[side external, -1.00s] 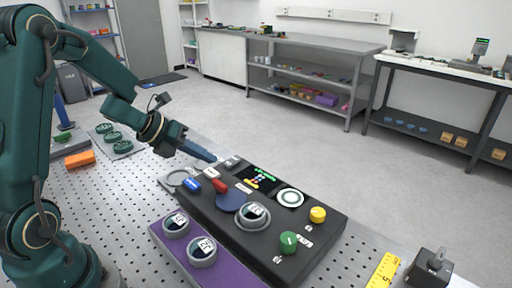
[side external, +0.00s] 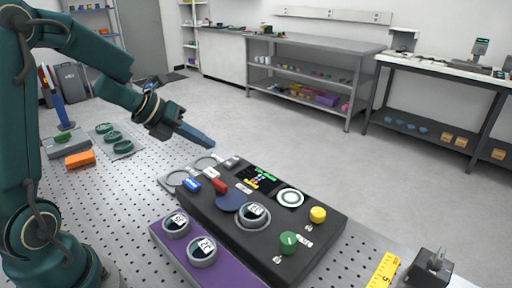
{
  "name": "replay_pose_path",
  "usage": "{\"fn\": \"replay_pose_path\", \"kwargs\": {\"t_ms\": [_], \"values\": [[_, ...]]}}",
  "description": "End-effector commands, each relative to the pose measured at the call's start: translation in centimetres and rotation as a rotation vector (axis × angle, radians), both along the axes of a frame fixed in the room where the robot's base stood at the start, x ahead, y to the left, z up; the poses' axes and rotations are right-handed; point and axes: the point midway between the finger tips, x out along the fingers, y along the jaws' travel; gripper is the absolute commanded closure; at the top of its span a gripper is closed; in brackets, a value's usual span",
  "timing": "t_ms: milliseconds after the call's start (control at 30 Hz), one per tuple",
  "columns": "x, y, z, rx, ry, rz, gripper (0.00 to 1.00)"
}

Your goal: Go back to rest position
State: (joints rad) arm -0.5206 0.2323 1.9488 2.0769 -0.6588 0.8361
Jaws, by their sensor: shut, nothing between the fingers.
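My gripper (side external: 205,140) is shut and empty. It hangs in the air above the far left end of the black interferometer unit (side external: 300,246), apart from it, with its fingers pointing right and slightly down. The unit carries a small lit screen (side external: 262,179), a red switch (side external: 219,186), a blue round pad (side external: 231,200), a ringed part with a disc (side external: 254,215), a white ring (side external: 290,198), a yellow knob (side external: 318,214) and a green knob (side external: 288,242).
A purple tray (side external: 215,277) with two ringed discs lies in front of the unit. An orange block (side external: 80,159) and a mat with green parts (side external: 123,148) lie at left. A yellow tape (side external: 383,270) and a dark device (side external: 430,268) are at the right. The air above the table is clear.

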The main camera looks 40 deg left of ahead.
Motion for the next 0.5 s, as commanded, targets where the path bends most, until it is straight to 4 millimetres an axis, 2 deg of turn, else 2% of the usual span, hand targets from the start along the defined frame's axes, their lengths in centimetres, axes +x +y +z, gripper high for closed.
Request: {"fn": "replay_pose_path", "kwargs": {"t_ms": [133,267,367,400,500], "values": [[0.1,-0.3,0.1,0.002,-0.004,-0.011,1.0],[0.6,-2.3,2.6,0.027,-0.069,-0.063,1.0],[1.4,-4.8,6.3,-0.017,-0.192,-0.016,1.0],[1.7,-5.7,8.2,-0.062,-0.253,0.045,1.0],[1.9,-6.6,12.2,-0.219,-0.373,0.25,1.0]]}}
